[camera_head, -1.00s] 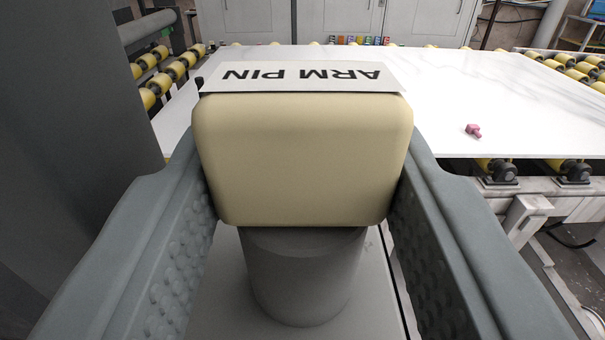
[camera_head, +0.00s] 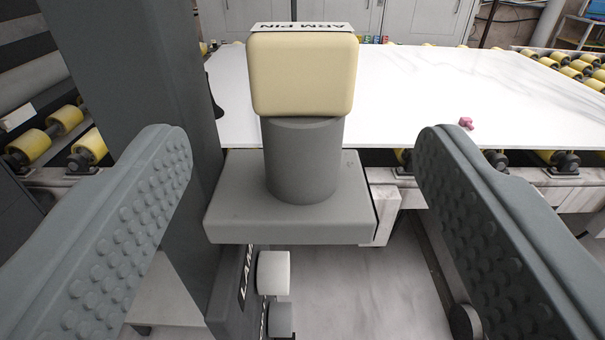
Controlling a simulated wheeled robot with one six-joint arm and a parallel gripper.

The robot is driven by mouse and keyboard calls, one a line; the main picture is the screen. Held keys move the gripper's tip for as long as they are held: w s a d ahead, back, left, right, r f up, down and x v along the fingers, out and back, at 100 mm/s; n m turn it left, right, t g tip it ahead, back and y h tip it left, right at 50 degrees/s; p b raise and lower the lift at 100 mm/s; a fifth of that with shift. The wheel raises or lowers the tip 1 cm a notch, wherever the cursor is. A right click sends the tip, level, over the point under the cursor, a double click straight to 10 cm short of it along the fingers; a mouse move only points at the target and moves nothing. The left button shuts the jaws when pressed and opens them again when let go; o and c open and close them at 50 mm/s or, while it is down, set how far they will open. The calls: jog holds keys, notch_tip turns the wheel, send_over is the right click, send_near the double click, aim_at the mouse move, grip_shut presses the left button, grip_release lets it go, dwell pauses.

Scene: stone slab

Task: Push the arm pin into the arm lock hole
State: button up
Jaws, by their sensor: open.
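The arm pin (camera_head: 303,78) is a cream block with rounded corners and a white label on top reading "ARM PIN" upside down. It stands upright above a dark grey cylinder (camera_head: 302,160) on a grey bracket plate (camera_head: 290,225). My gripper (camera_head: 303,150) is open, its studded fingers wide apart to the left and right. The pin is centred between them, farther out, and neither finger touches it. The arm lock hole cannot be made out; the cylinder and plate may hide it.
A dark grey column (camera_head: 150,110) rises close on the left, beside the left finger.

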jog(key=s, duration=1.1)
